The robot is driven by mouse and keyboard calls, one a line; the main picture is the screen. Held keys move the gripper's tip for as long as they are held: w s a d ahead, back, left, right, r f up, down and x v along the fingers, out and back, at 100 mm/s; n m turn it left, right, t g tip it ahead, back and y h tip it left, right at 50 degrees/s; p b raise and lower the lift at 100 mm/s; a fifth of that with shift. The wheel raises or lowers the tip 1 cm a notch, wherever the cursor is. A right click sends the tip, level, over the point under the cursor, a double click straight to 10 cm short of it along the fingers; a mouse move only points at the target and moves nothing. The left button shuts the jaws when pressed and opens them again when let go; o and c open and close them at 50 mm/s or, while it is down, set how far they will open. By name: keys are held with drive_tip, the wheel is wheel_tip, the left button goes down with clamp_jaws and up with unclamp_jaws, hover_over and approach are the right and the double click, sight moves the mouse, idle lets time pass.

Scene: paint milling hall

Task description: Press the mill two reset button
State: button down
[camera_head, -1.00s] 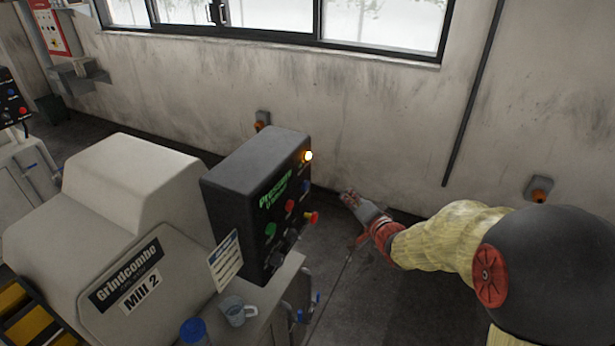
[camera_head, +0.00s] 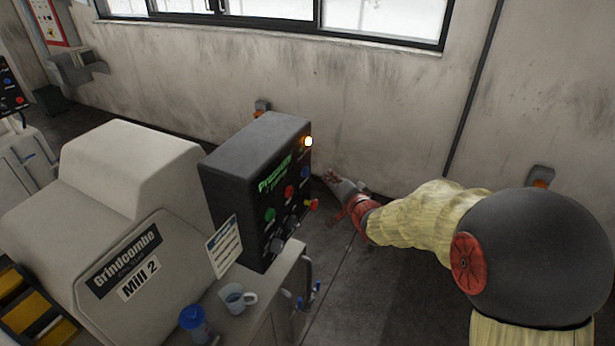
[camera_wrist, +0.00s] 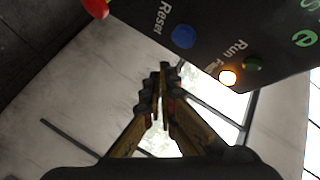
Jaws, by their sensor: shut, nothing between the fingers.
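Mill 2 (camera_head: 137,245) carries a black control box (camera_head: 228,190) on its right. Its blue button (camera_head: 304,173) sits on the panel face under a glowing lamp (camera_head: 308,142). In the wrist view, the blue button (camera_wrist: 183,37) has the word "Reset" beside it. My gripper (camera_head: 330,177) is just right of the panel in the head view, its fingers shut with nothing between them. In the wrist view, the fingertips (camera_wrist: 162,72) appear below the blue button, apart from it in the picture. The remaining distance in depth is hard to tell.
A red knob (camera_head: 312,204) with a yellow base sticks out low on the panel. Red (camera_head: 289,191) and green (camera_head: 269,214) buttons are nearby. A mug (camera_head: 236,297) and a blue-lidded container (camera_head: 194,321) stand in front. The wall (camera_head: 380,110) is behind.

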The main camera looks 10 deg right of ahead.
drive_tip(key=shift+w+a+b, duration=0.2)
drive_tip(key=shift+w+a, duration=0.25)
drive_tip(key=shift+a, duration=0.2)
drive_tip(key=shift+w+a+b, duration=0.2)
drive_tip(key=shift+w+a, duration=0.2)
drive_tip(key=shift+a, duration=0.2)
drive_tip(key=shift+w+a, duration=0.1)
drive_tip(key=shift+a, duration=0.05)
idle(0.5)
drive_tip(key=shift+w+a, duration=0.15)
drive_tip(key=shift+a, duration=0.05)
drive_tip(key=shift+w+a+b, duration=0.3)
drive_tip(key=shift+a+b, duration=0.05)
drive_tip(key=shift+a, duration=0.05)
idle(0.9)
drive_tip(key=shift+s+d, duration=0.1)
drive_tip(key=shift+d, duration=0.05)
drive_tip(key=shift+s+d, duration=0.45)
drive_tip(key=shift+d, duration=0.15)
drive_tip(key=shift+d+p, duration=0.1)
drive_tip(key=shift+p, duration=0.2)
drive_tip(key=s+d+p, duration=0.1)
drive_tip(key=d, duration=0.1)
drive_tip(key=s+d, duration=0.2)
drive_tip(key=shift+p, duration=0.35)
